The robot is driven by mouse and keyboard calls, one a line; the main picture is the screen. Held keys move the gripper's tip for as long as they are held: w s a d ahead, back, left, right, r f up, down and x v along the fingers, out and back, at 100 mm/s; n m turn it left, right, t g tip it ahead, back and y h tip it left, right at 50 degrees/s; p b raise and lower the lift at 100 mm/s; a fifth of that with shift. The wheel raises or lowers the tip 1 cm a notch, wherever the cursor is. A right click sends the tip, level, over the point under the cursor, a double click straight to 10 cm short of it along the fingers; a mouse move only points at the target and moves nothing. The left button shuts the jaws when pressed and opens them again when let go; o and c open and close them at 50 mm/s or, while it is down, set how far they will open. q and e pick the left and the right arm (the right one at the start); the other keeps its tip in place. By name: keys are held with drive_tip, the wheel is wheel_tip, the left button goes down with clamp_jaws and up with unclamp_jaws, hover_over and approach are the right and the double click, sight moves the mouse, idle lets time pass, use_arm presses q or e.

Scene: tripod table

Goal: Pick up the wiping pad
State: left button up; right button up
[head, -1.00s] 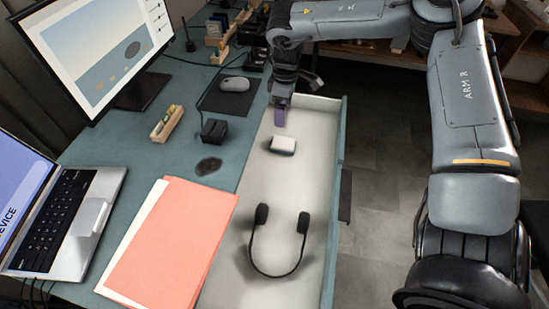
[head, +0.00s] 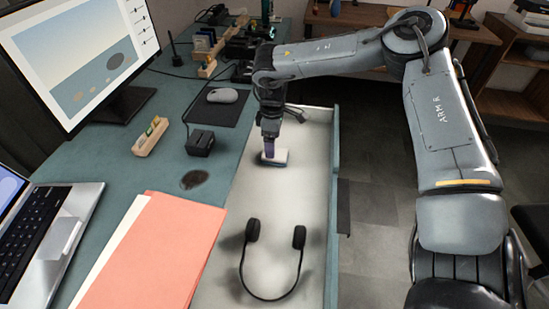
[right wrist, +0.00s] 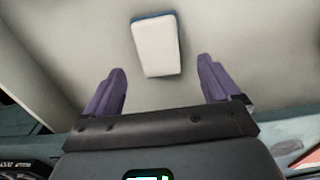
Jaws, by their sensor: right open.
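The wiping pad (head: 281,157) is a small white block with a dark blue edge. It lies on the pale floor of the open drawer (head: 262,205). In the right wrist view the pad (right wrist: 156,46) lies ahead of the fingertips, roughly centred between them. My right gripper (head: 268,153) is just above and beside the pad in the head view and hides part of it. In the right wrist view its purple fingers (right wrist: 162,75) are spread apart with nothing between them. I cannot tell whether a finger touches the pad. My left gripper is not in view.
Headphones (head: 270,268) lie in the near part of the drawer. The teal desk to the left holds a pink folder (head: 160,250), a laptop (head: 38,230), a mouse (head: 222,95) and a small black box (head: 200,143). The drawer's right wall (head: 333,190) stands beside the pad.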

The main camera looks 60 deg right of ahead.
drive_tip(key=f, duration=0.1)
drive_tip(key=f+b, duration=0.2)
drive_tip(key=f, duration=0.1)
drive_tip(key=shift+s+d, duration=0.2)
drive_tip(key=shift+s, duration=0.1)
drive_tip(key=shift+f, duration=0.25)
drive_tip(key=c, duration=1.2)
drive_tip(key=shift+o, duration=0.2)
drive_tip(key=shift+r, duration=0.1)
drive_tip(key=shift+r, duration=0.1)
